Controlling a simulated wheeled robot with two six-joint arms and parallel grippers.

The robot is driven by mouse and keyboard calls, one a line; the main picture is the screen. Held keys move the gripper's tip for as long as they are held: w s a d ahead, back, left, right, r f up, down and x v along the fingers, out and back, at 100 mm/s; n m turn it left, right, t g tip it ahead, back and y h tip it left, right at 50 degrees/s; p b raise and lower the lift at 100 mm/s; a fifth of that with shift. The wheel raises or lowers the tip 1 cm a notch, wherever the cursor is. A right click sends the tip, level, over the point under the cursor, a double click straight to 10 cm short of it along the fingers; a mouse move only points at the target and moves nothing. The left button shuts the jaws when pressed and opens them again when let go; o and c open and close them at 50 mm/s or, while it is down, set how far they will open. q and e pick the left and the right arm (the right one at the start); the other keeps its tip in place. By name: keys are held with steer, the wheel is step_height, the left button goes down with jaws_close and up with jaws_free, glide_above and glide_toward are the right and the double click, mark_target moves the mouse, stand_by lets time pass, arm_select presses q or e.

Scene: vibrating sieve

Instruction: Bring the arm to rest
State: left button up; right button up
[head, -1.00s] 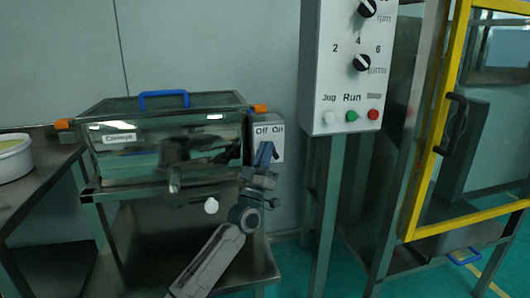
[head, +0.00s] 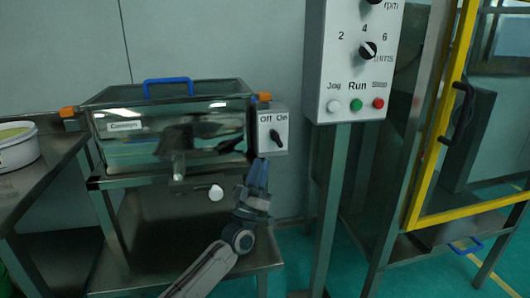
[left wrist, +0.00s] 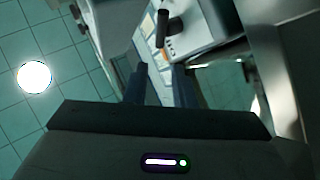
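My left gripper (head: 259,172) is just below the grey Off/On switch box (head: 265,134), apart from its black knob (head: 278,138). Its two blue-grey fingers show with a gap between them in the left wrist view (left wrist: 160,85), and nothing is held. The forearm comes up from the bottom of the head view. The switch box sits at the right side of the glass-walled sieve machine (head: 125,125), which has a blue handle on its lid. The black knob also shows in the left wrist view (left wrist: 162,28). My right gripper is not in view.
A control panel (head: 345,80) with knobs and white, green and red buttons stands right of the sieve. A yellow-framed door (head: 425,185) is farther right. A white tub (head: 15,148) sits on the left table. Green floor shows between the stands.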

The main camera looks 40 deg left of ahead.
arm_select(q)
steer(key=shift+v, duration=1.05)
